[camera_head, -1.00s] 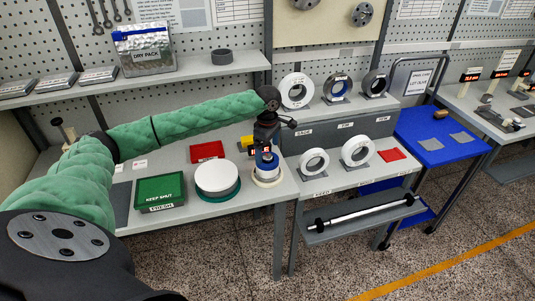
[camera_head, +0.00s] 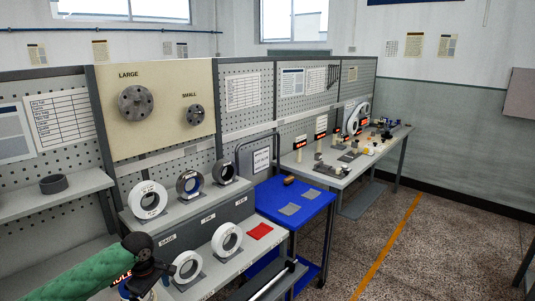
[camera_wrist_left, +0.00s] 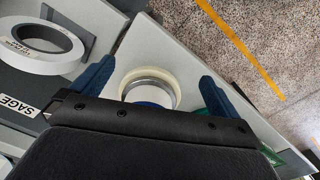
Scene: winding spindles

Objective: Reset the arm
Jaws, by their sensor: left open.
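My left arm's green padded sleeve (camera_head: 75,278) enters at the lower left of the head view. My left gripper shows at its end, cut off by the bottom edge. In the left wrist view the two blue fingers of my left gripper (camera_wrist_left: 156,84) are spread apart. Between and beyond them is a cream ring (camera_wrist_left: 128,77) with a metal-rimmed round piece (camera_wrist_left: 148,86) inside it, partly hidden by the gripper body. I cannot tell whether the fingers touch it. My right gripper is in neither view.
White and dark rolls stand on the stepped rack, including a white roll (camera_head: 148,200) just beyond the gripper. A blue cart (camera_head: 297,203) stands to the right. The floor at right is open, with a yellow line (camera_head: 385,248).

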